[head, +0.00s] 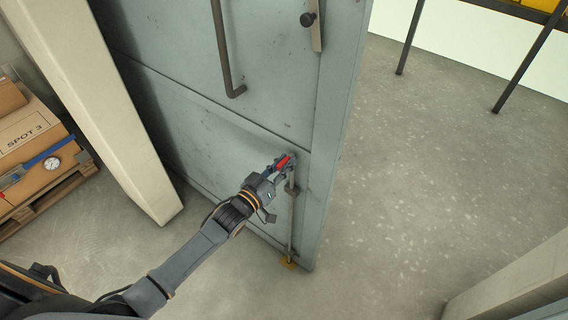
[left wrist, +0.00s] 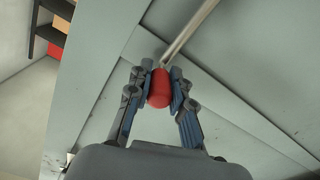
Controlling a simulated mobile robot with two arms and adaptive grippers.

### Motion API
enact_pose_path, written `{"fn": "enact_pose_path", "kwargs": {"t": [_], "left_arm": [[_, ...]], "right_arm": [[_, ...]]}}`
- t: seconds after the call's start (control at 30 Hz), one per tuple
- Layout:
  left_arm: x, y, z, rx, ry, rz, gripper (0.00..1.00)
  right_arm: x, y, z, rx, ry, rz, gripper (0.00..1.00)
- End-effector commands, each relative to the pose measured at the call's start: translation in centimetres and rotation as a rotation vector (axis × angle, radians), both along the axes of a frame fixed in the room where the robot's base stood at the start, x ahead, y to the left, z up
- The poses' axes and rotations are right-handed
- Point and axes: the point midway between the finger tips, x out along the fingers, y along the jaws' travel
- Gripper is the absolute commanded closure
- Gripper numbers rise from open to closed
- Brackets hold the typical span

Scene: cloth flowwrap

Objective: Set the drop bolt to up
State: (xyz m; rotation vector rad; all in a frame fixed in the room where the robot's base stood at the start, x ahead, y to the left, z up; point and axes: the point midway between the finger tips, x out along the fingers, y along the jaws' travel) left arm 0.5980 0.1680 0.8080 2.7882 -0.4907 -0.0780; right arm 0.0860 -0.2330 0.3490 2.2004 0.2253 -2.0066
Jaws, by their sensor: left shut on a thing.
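The drop bolt's rod (head: 290,222) runs down the lower right edge of the grey-green door (head: 210,125). Its lower end is by a yellowish floor piece (head: 289,264); whether it sits in it is too small to tell. The bolt's red handle (head: 283,162) is at the rod's upper part. My left gripper (head: 284,166) is shut on this handle. In the left wrist view the red handle (left wrist: 160,88) is between the two fingers, with the metal rod (left wrist: 190,32) running up and right from it. My right gripper is not in view.
A long pull handle (head: 226,50) and a latch with a dark knob (head: 309,18) are higher on the door. A cream post (head: 110,110) stands left of it. Boxes on a pallet (head: 45,205) are at far left. The floor right of the door (head: 420,170) is clear.

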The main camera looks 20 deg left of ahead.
Motion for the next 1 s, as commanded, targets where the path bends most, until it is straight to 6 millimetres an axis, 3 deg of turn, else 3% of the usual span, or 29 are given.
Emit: {"fn": "enact_pose_path", "kwargs": {"t": [0.17, 0.53, 0.87, 0.9, 1.0], "left_arm": [[0.0, 0.0, 0.6, 0.001, -0.001, 0.000, 1.00], [0.1, 0.0, 5.8, -0.002, -0.007, -0.001, 1.00], [0.2, 0.0, 6.0, -0.003, -0.014, 0.001, 1.00], [0.2, 0.0, 6.1, -0.004, -0.016, 0.000, 0.77], [0.2, 0.0, 5.9, -0.003, -0.012, 0.001, 0.57]], "right_arm": [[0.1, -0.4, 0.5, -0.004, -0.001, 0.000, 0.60], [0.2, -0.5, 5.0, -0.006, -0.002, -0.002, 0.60], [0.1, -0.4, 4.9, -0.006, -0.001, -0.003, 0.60], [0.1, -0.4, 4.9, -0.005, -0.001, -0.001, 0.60], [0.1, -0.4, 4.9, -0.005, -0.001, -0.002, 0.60]]}}
